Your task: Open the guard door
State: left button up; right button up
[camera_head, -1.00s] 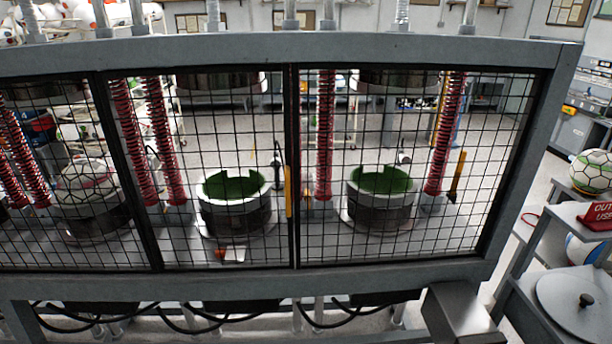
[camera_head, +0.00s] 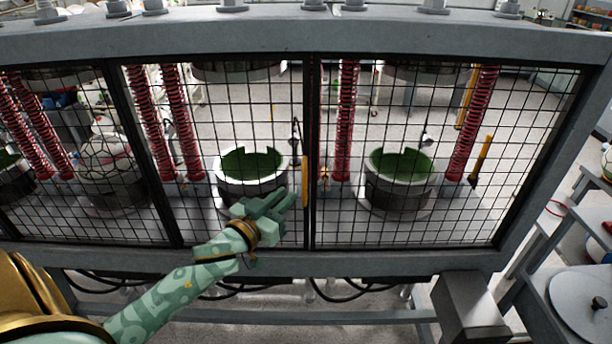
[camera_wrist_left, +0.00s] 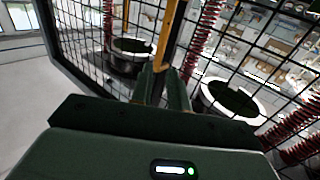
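The guard door is a black-framed wire mesh panel (camera_head: 225,110) in the middle of the grey press frame, and it looks closed. A yellow upright handle (camera_head: 305,182) sits at its right edge. My left gripper (camera_head: 288,200) is in front of the mesh, just left of the handle in the head view. In the left wrist view its two fingers (camera_wrist_left: 165,85) stand slightly apart, with the yellow handle (camera_wrist_left: 167,35) in line with the gap between them. I cannot tell whether they touch it. My right gripper is not in view.
Behind the mesh stand round moulds with green insides (camera_head: 398,166) and red springs (camera_head: 345,120). Another mesh panel (camera_head: 450,220) lies to the right. A grey box (camera_head: 468,308) juts out below the frame. A shelf with a round lid (camera_head: 585,298) stands at right.

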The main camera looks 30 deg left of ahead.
aim_at(303, 180)
pick_arm(q)
jog(key=w, duration=0.8)
jog(key=shift+w+d+p, duration=0.15)
jog(key=shift+w+p, duration=0.15)
jog(key=shift+w, duration=0.1)
jog(key=shift+s, duration=0.1)
grip_shut()
